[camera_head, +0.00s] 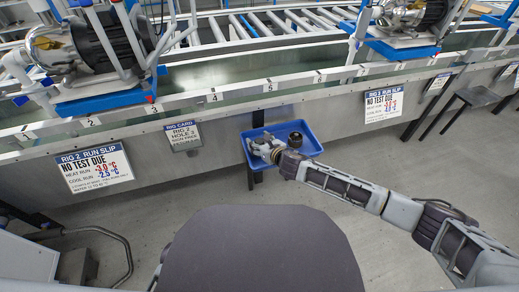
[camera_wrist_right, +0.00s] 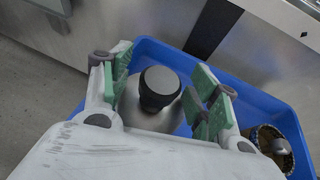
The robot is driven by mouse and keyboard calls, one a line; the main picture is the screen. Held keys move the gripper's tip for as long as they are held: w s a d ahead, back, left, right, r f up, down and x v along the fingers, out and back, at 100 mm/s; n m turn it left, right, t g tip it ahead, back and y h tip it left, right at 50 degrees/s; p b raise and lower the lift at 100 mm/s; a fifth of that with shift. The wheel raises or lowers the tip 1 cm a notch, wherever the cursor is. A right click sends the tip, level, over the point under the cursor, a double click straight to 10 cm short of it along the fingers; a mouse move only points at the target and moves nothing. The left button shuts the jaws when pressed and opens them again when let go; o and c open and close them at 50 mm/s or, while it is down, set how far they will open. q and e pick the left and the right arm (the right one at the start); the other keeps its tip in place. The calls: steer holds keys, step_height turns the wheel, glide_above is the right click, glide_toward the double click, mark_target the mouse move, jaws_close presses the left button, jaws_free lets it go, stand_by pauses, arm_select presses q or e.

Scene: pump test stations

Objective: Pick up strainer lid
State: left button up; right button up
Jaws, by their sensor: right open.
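The strainer lid, a grey metal dome with a black knob (camera_wrist_right: 160,86), sits in a blue tray (camera_wrist_right: 262,92). In the right wrist view the lid is between the green-padded fingers of my right gripper (camera_wrist_right: 162,92). The fingers are open, one on each side of the knob, and appear apart from it. In the head view my right gripper (camera_head: 260,149) is over the left part of the blue tray (camera_head: 312,134) and hides most or all of the lid. My left gripper is not in view.
A dark round part with a brass-coloured rim (camera_wrist_right: 272,142) stands in the tray, to the right of the lid; it also shows in the head view (camera_head: 295,139). The tray is against the metal bench front (camera_head: 225,150). Pumps on blue stands (camera_head: 100,98) are on the conveyor behind.

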mark_target(260, 140)
stand_by(0.3)
steer(key=c, duration=1)
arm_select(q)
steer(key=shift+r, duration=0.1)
arm_select(e)
steer(key=shift+r, duration=0.25)
steer(key=shift+r+p, duration=0.55)
steer(key=shift+r, duration=0.25)
step_height(260, 140, up, 6)
steer(key=p, duration=0.3)
steer(key=shift+r, duration=0.2)
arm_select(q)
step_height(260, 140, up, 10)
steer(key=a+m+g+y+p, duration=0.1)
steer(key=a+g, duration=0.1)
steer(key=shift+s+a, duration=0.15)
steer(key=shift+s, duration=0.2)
arm_select(e)
steer(key=shift+r, duration=0.85)
steer(key=shift+w, duration=0.1)
